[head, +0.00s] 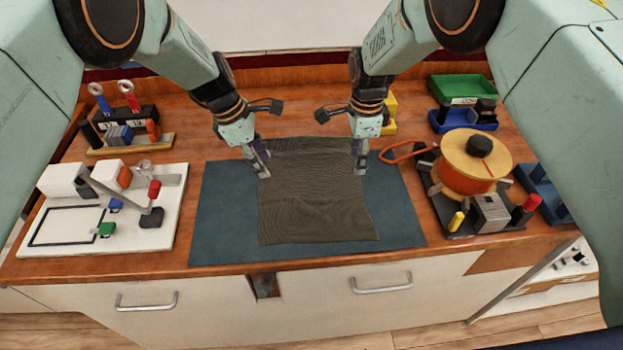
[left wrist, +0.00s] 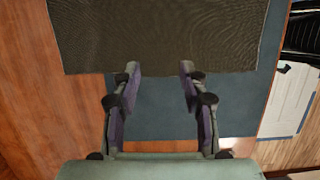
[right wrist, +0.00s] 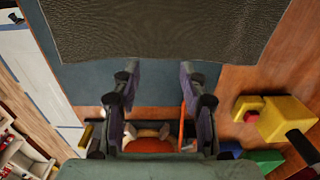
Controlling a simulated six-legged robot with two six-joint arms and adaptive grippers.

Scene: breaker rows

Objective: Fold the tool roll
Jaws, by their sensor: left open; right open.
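The tool roll (head: 318,200) is a dark olive-brown cloth lying on a blue-grey mat (head: 222,215) in the middle of the bench. Its far end runs up between my two grippers. My left gripper (head: 263,172) is open at the cloth's left edge, near the far end. In the left wrist view the cloth (left wrist: 160,40) edge lies at its fingertips, with nothing seen between the fingers. My right gripper (head: 360,170) is open at the cloth's right edge. In the right wrist view the cloth (right wrist: 160,32) reaches just to its fingertips. Whether either gripper touches the cloth is unclear.
A white board (head: 68,230) with switches and a tool rack (head: 128,130) stand at left. A cable reel (head: 472,162) on a dark base stands at right, its orange cable end near my right gripper. A green tray (head: 462,90) sits behind. The mat's front is clear.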

